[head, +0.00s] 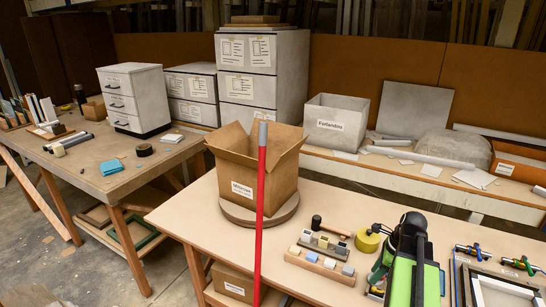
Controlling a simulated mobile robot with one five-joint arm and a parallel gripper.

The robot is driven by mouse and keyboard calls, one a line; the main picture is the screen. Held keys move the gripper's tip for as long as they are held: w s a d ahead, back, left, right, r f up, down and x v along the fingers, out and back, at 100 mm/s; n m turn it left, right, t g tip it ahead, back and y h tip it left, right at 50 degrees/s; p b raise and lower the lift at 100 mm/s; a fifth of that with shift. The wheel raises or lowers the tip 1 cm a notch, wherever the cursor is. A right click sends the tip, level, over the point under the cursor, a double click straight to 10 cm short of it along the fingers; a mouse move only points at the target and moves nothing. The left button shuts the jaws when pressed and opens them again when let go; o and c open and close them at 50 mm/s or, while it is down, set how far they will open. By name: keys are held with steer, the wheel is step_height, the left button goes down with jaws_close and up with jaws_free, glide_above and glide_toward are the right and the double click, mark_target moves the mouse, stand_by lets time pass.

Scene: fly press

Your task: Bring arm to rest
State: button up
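A green and black arm, which looks like mine, rises from the bottom edge at the right in the head view. Its black end, my gripper (408,232), is over the near workbench (190,215), seen from behind. Its fingertips are hidden, so I cannot tell whether it is open or shut, or whether it holds anything. A yellow roll (368,241) and a wooden block rack (320,265) are just left of it.
A red pole (261,210) with a grey tip stands upright before an open cardboard box (255,165) on a round turntable (234,217). A black hammer (320,225) lies nearby. Clamps (520,264) and a frame (500,290) are at right. The bench's left front is clear.

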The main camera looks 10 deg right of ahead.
steer(key=w+a+n+h, duration=0.1)
steer(key=a+n, duration=1.1)
steer(key=a, duration=0.3)
steer(key=w+a+n+g+h, duration=0.1)
steer(key=w+a+n, duration=0.1)
steer(key=a+n, duration=1.1)
steer(key=shift+w+a+f+g, duration=0.3)
steer(key=shift+a+f, duration=0.1)
steer(key=shift+a, duration=0.75)
